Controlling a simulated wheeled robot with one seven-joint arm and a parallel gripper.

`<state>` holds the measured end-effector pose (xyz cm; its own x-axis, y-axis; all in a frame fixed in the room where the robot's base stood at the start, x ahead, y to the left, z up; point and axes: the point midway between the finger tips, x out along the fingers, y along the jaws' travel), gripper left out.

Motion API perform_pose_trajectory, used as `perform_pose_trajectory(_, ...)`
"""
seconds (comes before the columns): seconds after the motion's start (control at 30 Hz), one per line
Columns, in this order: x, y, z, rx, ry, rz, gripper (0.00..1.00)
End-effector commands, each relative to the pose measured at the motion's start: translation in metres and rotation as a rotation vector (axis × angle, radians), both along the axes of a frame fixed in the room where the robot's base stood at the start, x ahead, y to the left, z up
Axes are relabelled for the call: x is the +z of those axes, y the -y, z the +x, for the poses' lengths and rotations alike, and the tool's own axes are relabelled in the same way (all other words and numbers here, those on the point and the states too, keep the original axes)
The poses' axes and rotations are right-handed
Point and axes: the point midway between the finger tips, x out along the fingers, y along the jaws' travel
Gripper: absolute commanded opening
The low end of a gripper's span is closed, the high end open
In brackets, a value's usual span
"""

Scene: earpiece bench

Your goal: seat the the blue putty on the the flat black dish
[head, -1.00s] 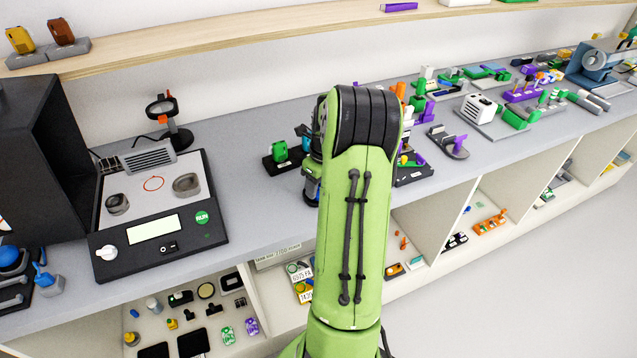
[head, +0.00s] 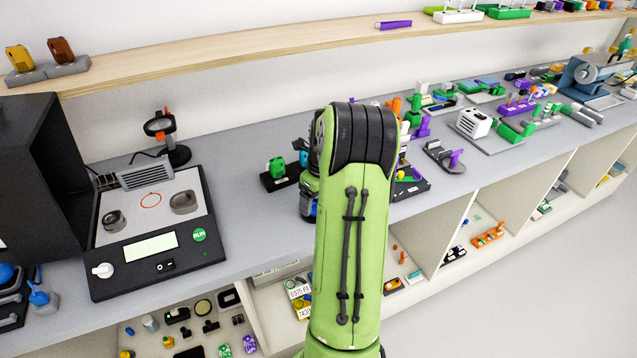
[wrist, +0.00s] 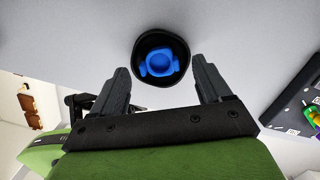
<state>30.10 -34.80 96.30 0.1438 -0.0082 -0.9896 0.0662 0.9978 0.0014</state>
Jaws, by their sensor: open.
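In the wrist view the blue putty (wrist: 160,64) appears within the rim of the round black dish (wrist: 139,72), roughly at its middle. It is a rounded lump with a small lobe on each side. Whether it rests fully on the dish cannot be told from this angle. My gripper (wrist: 159,70) is open, with one dark finger to each side of the dish and nothing seen between them touching the putty. In the head view my green arm hides the dish and putty, and the fingers do not show clearly.
A black stand with a green piece (head: 277,169) is left of my arm. The machine with a RUN button (head: 199,234) is farther left. Several coloured parts and a white block (head: 473,122) crowd the bench to the right.

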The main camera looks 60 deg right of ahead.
Motion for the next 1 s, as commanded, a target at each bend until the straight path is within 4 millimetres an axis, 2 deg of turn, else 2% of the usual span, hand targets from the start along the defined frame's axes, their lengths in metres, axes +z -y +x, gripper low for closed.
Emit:
perform_pose_trajectory(0.3, 0.092, 0.0, -0.013, -0.002, 0.004, -0.006, 0.77)
perform_pose_trajectory(0.5, 0.134, -0.001, -0.019, 0.0, 0.002, -0.002, 0.77)
perform_pose_trajectory(0.67, 0.145, -0.002, -0.021, 0.001, 0.001, -0.001, 0.77)
perform_pose_trajectory(1.0, 0.144, -0.002, -0.021, 0.0, 0.0, 0.0, 0.77)
